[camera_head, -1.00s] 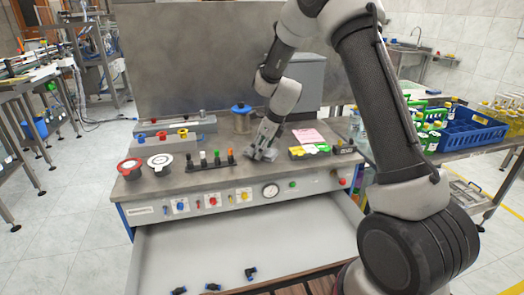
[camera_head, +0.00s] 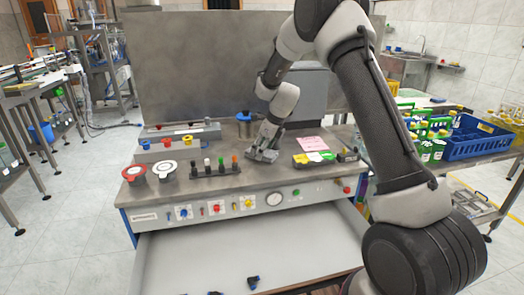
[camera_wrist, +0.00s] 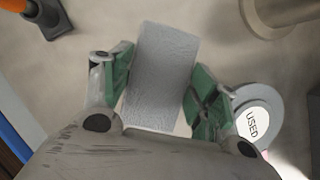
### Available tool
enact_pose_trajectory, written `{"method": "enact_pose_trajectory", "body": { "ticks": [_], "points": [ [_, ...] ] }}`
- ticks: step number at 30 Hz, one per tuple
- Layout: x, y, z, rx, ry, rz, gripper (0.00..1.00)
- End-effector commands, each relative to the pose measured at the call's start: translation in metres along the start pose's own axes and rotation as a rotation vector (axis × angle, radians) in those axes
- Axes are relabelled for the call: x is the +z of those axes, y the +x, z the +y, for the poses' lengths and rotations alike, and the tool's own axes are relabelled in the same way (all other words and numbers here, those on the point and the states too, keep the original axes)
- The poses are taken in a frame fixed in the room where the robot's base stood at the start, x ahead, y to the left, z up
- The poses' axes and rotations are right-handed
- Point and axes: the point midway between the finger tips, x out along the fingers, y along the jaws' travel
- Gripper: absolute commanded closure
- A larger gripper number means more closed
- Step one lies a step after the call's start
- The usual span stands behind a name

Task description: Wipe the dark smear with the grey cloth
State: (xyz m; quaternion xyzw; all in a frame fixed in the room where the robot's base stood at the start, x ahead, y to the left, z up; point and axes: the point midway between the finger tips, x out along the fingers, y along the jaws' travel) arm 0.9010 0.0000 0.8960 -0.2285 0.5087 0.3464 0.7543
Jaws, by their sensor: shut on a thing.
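My gripper (camera_head: 262,154) is low over the steel bench top (camera_head: 195,187), just right of the peg row. In the wrist view my gripper (camera_wrist: 160,88) has its green-padded fingers on either side of the grey cloth (camera_wrist: 163,70). In the head view the cloth is too small and too covered by my gripper to make out clearly. I cannot make out the dark smear in either current view.
A disc marked USED (camera_wrist: 255,122) is near the right finger in the wrist view.

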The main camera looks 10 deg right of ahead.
Motion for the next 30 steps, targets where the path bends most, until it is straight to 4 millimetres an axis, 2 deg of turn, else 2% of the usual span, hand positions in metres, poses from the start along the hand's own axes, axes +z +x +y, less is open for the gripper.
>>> {"method": "enact_pose_trajectory", "body": {
  "ticks": [2,9,17,30],
  "points": [
    [0.002,-0.004,-0.001,-0.013,-0.005,-0.010,0.59],
    [-0.014,-0.008,0.017,-0.010,-0.004,-0.007,0.59],
    [-0.021,-0.009,0.026,-0.007,-0.003,-0.006,0.59],
    [-0.042,-0.013,0.050,-0.006,-0.002,-0.004,0.59]
  ]
}}
